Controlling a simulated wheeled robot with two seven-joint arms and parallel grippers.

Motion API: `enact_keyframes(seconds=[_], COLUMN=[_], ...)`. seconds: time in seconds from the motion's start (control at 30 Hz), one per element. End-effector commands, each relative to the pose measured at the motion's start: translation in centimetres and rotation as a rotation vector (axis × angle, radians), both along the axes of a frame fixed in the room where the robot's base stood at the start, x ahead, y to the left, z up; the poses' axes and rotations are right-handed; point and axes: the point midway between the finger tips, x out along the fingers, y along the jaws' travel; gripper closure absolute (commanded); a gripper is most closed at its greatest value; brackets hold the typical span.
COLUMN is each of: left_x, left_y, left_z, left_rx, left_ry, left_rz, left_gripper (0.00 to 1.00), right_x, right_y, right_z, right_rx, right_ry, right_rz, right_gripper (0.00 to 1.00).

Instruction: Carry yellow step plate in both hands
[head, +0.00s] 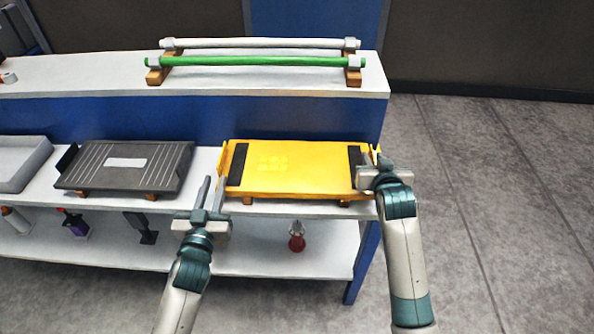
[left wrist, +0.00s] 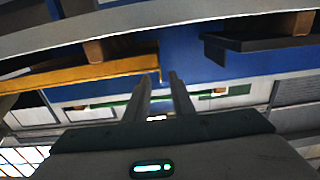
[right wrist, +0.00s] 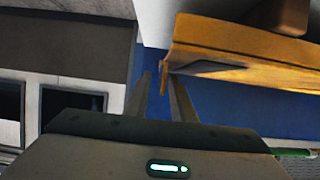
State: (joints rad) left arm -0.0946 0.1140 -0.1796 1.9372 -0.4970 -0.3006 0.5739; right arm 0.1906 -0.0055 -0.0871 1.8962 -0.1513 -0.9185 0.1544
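The yellow step plate (head: 300,172) lies flat on the shelf on small wooden blocks, with a dark strip near each end. Its underside and edge show in the left wrist view (left wrist: 80,73) and the right wrist view (right wrist: 240,60). My left gripper (head: 212,190) is open and empty in front of the plate's left end, apart from it. My right gripper (head: 374,162) is at the plate's right end, open. In the right wrist view, the plate's down-turned end lip appears between or just beyond the fingertips (right wrist: 163,85); I cannot tell whether they touch it.
A dark ribbed plate (head: 130,168) lies left of the yellow plate, with a grey tray (head: 22,162) beyond. Green and white bars (head: 262,61) rest on the upper shelf. A red item (head: 296,240) stands on the lower shelf. The floor (head: 500,200) at right is clear.

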Motion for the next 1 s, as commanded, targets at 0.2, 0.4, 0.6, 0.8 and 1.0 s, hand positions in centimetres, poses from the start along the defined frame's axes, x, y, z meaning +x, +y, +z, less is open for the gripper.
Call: enact_keyframes(seconds=[0.2, 0.4, 0.6, 0.8, 1.0], left_x=[-2.8, -3.6, -3.6, -3.6, -3.6], left_y=[0.1, 0.2, 0.2, 0.2, 0.2], left_z=[0.0, 0.0, 0.0, 0.0, 0.0], left_rx=[-0.001, 0.0, 0.0, 0.0, 0.0], left_ry=[0.001, 0.0, 0.0, 0.0, 0.0], left_rz=[0.0, 0.001, 0.0, 0.0, 0.0], left_gripper=[0.77, 0.77, 0.77, 0.77, 0.77], right_x=[0.0, 0.0, 0.0, -0.1, -1.2], right_y=[0.0, 0.0, 0.0, 0.0, 0.1], right_z=[0.0, 0.0, 0.0, 0.1, 0.5], right_rx=[0.0, 0.0, 0.0, 0.0, 0.0], right_ry=[0.0, 0.0, 0.0, 0.0, -0.001], right_rz=[0.0, 0.0, 0.0, 0.0, 0.0], right_gripper=[0.77, 0.77, 0.77, 0.77, 0.77])
